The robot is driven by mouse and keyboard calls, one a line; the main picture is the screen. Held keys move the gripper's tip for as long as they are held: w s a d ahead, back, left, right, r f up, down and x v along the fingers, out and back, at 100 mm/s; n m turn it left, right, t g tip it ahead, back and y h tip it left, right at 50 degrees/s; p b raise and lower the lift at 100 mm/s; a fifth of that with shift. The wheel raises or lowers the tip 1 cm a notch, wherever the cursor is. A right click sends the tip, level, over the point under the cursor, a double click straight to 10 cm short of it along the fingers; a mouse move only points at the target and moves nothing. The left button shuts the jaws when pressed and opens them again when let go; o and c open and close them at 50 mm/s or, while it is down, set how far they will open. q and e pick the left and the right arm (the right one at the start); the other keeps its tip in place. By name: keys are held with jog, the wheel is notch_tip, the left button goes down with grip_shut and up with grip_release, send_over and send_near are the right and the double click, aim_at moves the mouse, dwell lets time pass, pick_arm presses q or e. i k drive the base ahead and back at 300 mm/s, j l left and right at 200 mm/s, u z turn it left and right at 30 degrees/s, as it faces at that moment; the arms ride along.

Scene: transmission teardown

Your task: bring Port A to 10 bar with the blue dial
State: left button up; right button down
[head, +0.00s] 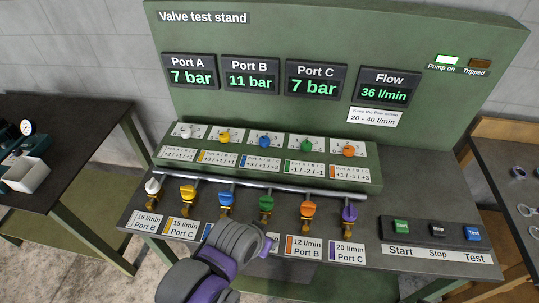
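The blue dial (264,140) sits third from the left in the row of knobs on the green stand. The card below it (259,162) has print too small to read surely. The Port A display (191,74) reads 7 bar. My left arm comes up from the bottom, left of centre, and its end (238,243) is in front of the lower bench edge, below the blue-handled valve (226,201). It is well apart from the blue dial. My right gripper is not in view.
The Port B display (251,79) reads 11 bar, Port C (315,84) 7 bar, Flow (385,93) 36 l/min, beside a 20 - 40 l/min card (373,117). "Pump on" (447,60) is lit. Coloured valves line a pipe (300,188) before the dials. Start, Stop and Test buttons (437,230) are right.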

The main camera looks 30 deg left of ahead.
aim_at(264, 140)
jog(key=u, duration=1.6)
